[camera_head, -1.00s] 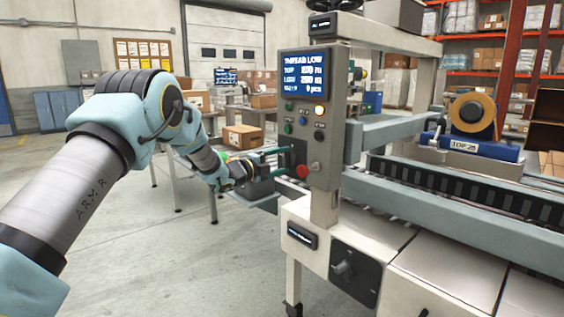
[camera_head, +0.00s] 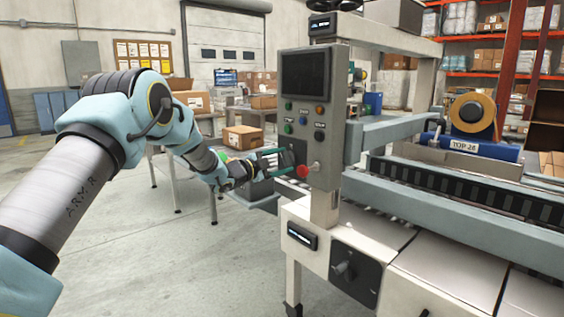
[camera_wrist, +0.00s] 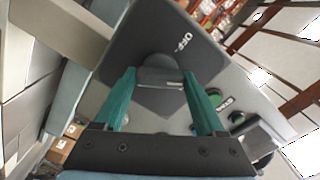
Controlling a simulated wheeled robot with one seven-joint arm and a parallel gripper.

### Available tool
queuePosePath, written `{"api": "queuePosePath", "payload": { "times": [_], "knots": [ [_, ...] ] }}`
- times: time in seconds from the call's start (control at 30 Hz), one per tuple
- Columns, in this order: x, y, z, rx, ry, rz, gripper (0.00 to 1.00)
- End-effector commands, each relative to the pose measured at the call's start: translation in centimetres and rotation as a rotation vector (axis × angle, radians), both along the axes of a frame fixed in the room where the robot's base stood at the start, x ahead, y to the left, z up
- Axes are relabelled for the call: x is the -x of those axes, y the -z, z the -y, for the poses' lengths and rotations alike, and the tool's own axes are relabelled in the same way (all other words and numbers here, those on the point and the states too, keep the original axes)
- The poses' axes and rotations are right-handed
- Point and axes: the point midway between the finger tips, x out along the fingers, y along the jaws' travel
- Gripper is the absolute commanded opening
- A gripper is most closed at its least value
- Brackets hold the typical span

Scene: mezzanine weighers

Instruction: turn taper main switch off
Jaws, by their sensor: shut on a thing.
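The taper's control box (camera_head: 311,100) stands upright on a post, and its screen (camera_head: 306,77) is dark. The main switch (camera_wrist: 160,72) is a grey knob on a dark plate (camera_wrist: 140,42) marked OFF. My gripper (camera_wrist: 160,92) has its teal fingers on both sides of the knob and is shut on it. In the head view my gripper (camera_head: 277,163) is at the left side of the control box. The switch plate (camera_head: 298,150) is partly hidden there. The knob's exact pointing direction is hard to tell.
A red button (camera_head: 303,171) sits low on the control box, close to my fingers. A black rotary knob (camera_head: 343,270) is on the cabinet below. The conveyor and tape roll (camera_head: 471,112) are at the right. Floor at the lower left is clear.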

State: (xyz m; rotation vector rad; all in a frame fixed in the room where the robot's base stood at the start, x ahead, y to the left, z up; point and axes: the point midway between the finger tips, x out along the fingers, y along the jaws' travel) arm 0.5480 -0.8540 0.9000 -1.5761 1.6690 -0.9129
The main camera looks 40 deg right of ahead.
Motion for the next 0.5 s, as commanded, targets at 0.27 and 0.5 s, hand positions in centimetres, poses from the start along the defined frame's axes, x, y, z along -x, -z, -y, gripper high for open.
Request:
{"api": "queuePosePath", "payload": {
  "times": [0.27,0.5],
  "knots": [
    [-0.06,0.0,-0.08,-0.017,-0.001,-0.262,0.17],
    [-0.04,0.01,-0.06,-0.031,0.0,-0.49,0.17]
  ]
}}
